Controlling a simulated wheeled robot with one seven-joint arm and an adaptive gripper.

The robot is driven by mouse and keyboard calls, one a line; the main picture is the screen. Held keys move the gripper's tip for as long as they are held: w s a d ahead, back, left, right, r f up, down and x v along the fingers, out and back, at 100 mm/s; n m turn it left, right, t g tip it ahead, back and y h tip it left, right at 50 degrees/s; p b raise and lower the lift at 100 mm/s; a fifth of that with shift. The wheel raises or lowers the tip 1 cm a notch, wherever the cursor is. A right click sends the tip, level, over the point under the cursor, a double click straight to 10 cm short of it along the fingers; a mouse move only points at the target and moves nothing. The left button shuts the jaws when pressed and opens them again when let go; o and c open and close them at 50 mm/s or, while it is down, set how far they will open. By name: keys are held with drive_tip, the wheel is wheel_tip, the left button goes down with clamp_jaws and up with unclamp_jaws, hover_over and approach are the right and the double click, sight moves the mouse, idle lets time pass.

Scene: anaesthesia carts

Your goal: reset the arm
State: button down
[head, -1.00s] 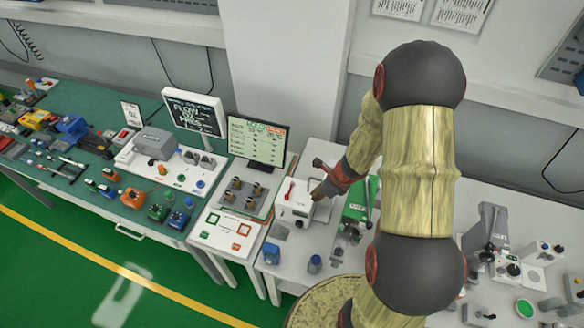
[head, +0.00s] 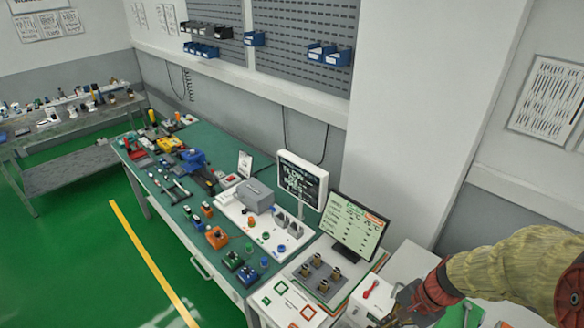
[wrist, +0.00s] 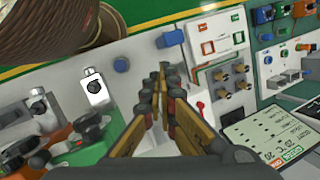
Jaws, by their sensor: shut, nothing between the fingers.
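My gripper (wrist: 160,75) is shut and empty in the wrist view, its fingertips together above the light-coloured bench. In the head view my gripper (head: 405,306) is at the lower right, in front of a white box with a red handle (head: 371,290). My arm reaches in from the right edge, bent at a dark joint. I cannot tell how high the fingertips are above the box.
A monitor (head: 354,226) stands just left of my gripper, beside a plate with several brass-coloured parts (head: 318,274). A dark sign screen (head: 301,180) is further left. The green bench (head: 208,219) holds many tools. The green floor (head: 95,262) is open at left.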

drive_tip(key=s+a+n+t+h+b, duration=0.3)
drive_tip(key=s+n+b, duration=0.4)
drive_tip(key=b, duration=1.4)
drive_tip(key=a+n+t, duration=0.1)
drive_tip(key=a+n, duration=0.1)
drive_tip(key=n, duration=0.2)
drive_tip(key=shift+s+r+n+t+h, duration=0.3)
drive_tip(key=shift+s+n+t+h, duration=0.05)
drive_tip(key=shift+n+t+h, duration=0.05)
drive_tip(key=shift+a+r, duration=0.1)
